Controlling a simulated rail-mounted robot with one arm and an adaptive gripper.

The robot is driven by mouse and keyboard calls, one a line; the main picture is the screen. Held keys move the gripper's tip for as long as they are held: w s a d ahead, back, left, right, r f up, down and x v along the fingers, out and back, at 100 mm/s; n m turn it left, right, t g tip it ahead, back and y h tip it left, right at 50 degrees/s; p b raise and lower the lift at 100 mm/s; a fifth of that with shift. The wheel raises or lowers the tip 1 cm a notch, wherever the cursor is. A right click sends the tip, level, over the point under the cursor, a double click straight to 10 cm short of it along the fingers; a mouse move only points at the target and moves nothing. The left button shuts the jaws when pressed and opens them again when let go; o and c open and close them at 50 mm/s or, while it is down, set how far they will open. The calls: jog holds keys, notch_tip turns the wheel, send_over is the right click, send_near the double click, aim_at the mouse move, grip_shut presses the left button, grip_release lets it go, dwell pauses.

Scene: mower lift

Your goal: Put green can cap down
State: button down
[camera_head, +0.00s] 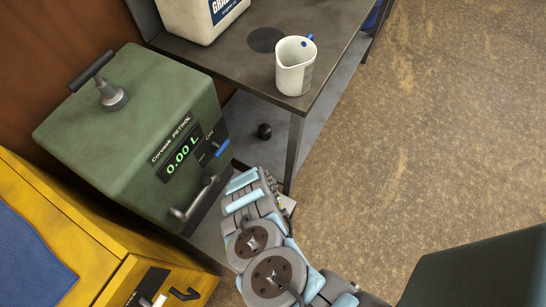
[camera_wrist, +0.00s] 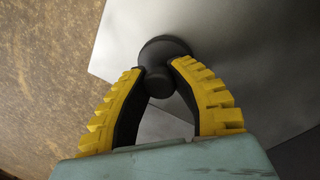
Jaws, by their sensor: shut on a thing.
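In the wrist view my gripper (camera_wrist: 156,72) is shut on a dark cap (camera_wrist: 166,48), with a yellow-ribbed finger on each side of its narrower part. The cap's wider rounded end points away from me towards a grey surface. I cannot tell whether it touches that surface. In the head view a dark round knob (camera_head: 264,131) shows against the grey lower surface; I cannot tell whether it is the same cap. My fingers are not clearly seen there. No green can is clearly in view.
A green petrol dispenser (camera_head: 130,120) with levers stands at left, above a yellow cabinet (camera_head: 90,245). A dark metal table (camera_head: 330,20) holds a white jug (camera_head: 295,68) and a white canister (camera_head: 195,15). Its leg (camera_head: 294,150) is close to my arm. Brown floor (camera_head: 440,130) is open at right.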

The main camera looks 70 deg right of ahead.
jog(key=c, duration=1)
grip_release()
jog(key=shift+f, duration=0.15)
jog(key=shift+o, duration=0.2)
notch_tip(320, 180, up, 12)
jog(key=w+a+p, duration=0.1)
jog(key=p, duration=0.4)
jog(key=shift+w, duration=0.3)
jog(key=shift+a, duration=0.15)
